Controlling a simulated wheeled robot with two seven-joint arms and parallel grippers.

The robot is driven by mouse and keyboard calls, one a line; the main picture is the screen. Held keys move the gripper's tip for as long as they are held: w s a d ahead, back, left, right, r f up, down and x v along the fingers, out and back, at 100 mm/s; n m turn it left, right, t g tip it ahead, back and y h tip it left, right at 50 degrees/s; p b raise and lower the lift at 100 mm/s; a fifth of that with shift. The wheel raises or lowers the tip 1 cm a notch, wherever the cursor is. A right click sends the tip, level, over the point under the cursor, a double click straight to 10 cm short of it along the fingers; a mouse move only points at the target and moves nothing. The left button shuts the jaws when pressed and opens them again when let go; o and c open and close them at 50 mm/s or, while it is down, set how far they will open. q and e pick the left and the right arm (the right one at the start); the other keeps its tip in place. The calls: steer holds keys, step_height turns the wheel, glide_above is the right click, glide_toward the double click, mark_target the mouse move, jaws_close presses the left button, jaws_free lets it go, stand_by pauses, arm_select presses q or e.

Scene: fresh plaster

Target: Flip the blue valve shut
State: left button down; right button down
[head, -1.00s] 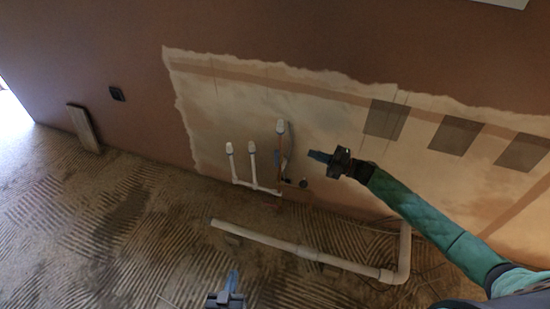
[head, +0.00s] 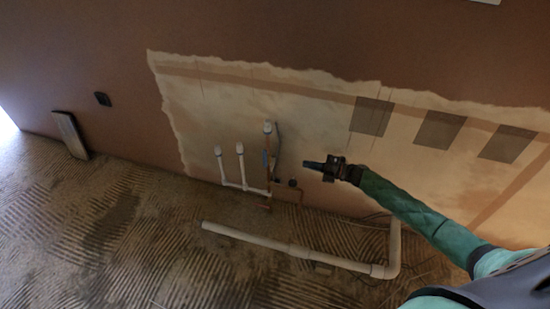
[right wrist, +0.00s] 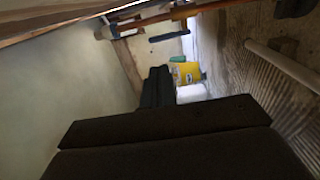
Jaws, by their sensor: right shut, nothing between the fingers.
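The blue valve (head: 265,159) is a small blue spot on the upright copper pipe by the patch of bare plaster. My right gripper (head: 306,165) is shut and empty. It is to the right of the valve in the head view, at nearly the same height and apart from it. In the right wrist view its dark fingers (right wrist: 158,88) are together, and a copper-coloured pipe (right wrist: 205,7) crosses the top with blue pieces near it. I cannot tell the lever's exact angle. My left gripper is out of view.
Two white capped pipes (head: 241,165) stand left of the valve. A pale waste pipe (head: 250,239) lies on the ridged floor (head: 90,230) below. A board (head: 69,134) leans on the wall at left. A yellow container (right wrist: 187,73) shows in the right wrist view.

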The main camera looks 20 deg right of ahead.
mark_target(265, 156)
steer(key=shift+a, duration=0.1)
steer(key=x, duration=1.4)
